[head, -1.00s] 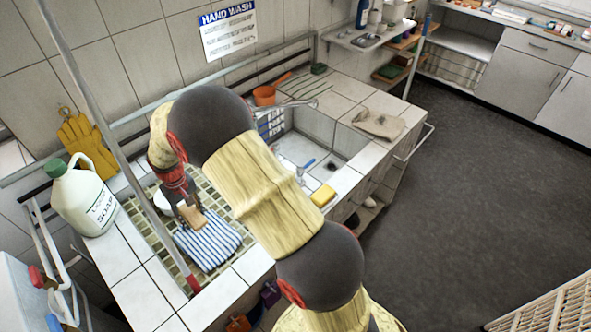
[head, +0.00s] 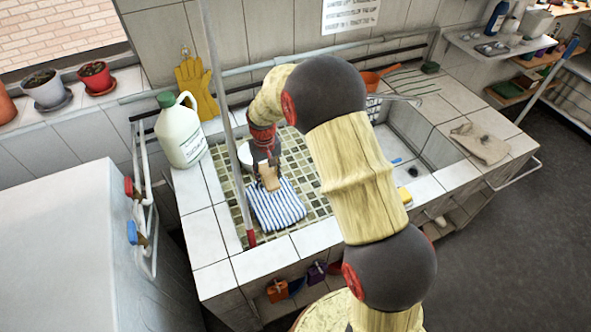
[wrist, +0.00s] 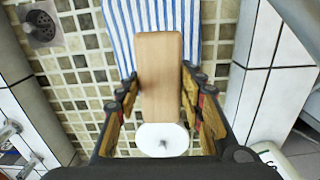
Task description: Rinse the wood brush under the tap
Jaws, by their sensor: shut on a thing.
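The wood brush (head: 270,179) is a plain light-brown block at the striped towel in the mosaic-tiled area. In the wrist view the brush (wrist: 160,70) lies lengthwise between the two fingers, its far end over the towel. Its bristles are hidden. My gripper (head: 266,162) points down and is shut on the brush; the wrist view shows a finger on each side (wrist: 160,88). I cannot see running water.
The blue-striped towel (head: 285,208) lies under the brush. A round white item (wrist: 163,139) is close by. A soap jug (head: 181,135) and a thin upright pole (head: 222,110) stand left.

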